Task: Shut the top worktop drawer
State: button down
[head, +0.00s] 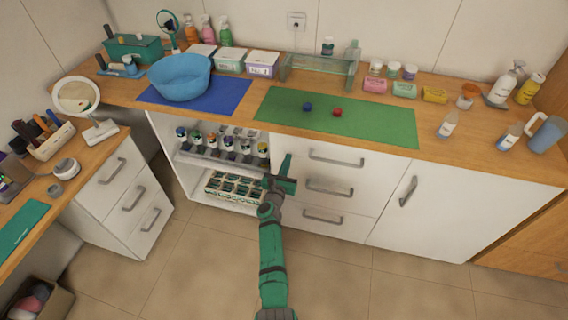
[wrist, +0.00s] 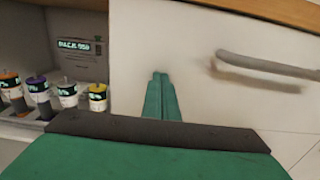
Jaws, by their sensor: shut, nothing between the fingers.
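The top worktop drawer (head: 365,160) is the upper white front in the stack below the green mat, with a grey bar handle (head: 336,159). Its front looks flush or nearly flush with the cabinet; I cannot tell whether a small gap is left. My gripper (head: 287,158) is shut and empty at the left end of this drawer. In the wrist view its closed green fingers (wrist: 161,80) point at the left part of the white drawer front (wrist: 175,40), left of the handle (wrist: 265,67). I cannot tell whether the fingertips touch it.
An open shelf with several bottles (head: 246,147) lies just left of my gripper. Two more drawers (head: 322,217) sit below, and a white cupboard door (head: 430,210) is to the right. The worktop (head: 435,160) overhangs above. The floor (head: 370,290) in front is clear.

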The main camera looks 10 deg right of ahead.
jog(key=shift+w+d+r, duration=0.1)
jog(key=shift+w+r, duration=0.1)
jog(key=shift+w, duration=0.4)
jog(key=shift+w+r, duration=0.1)
